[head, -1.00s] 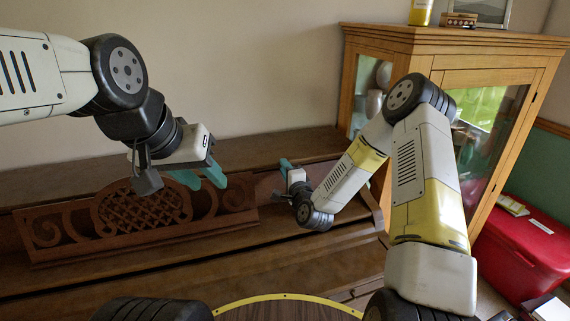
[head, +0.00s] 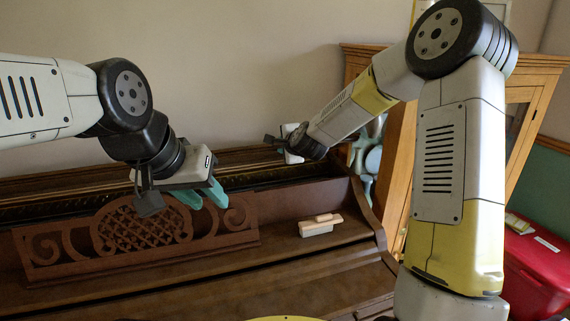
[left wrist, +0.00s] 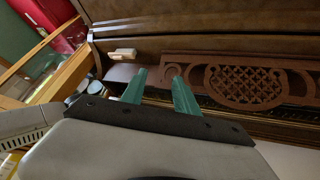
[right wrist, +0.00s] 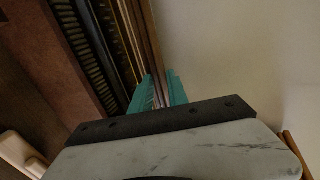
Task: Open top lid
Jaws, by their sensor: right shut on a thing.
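The upright piano's top lid (head: 240,157) is raised at the back, seen nearly edge-on in the head view. The dark interior with a gold strip (head: 95,203) shows below it. My right gripper (head: 276,143) is at the lid's right part, shut on it. In the right wrist view the lid (right wrist: 150,45) runs as thin brown strips up to the teal fingers (right wrist: 160,80). My left gripper (head: 203,193) hangs open and empty above the carved music desk (head: 145,228). Its fingers (left wrist: 155,75) are apart in the left wrist view.
A small cream block (head: 320,227) lies on the piano ledge right of the music desk. A wooden glass-front cabinet (head: 398,165) stands close behind my right arm. A red box (head: 535,265) is at the far right. A plain wall rises behind the piano.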

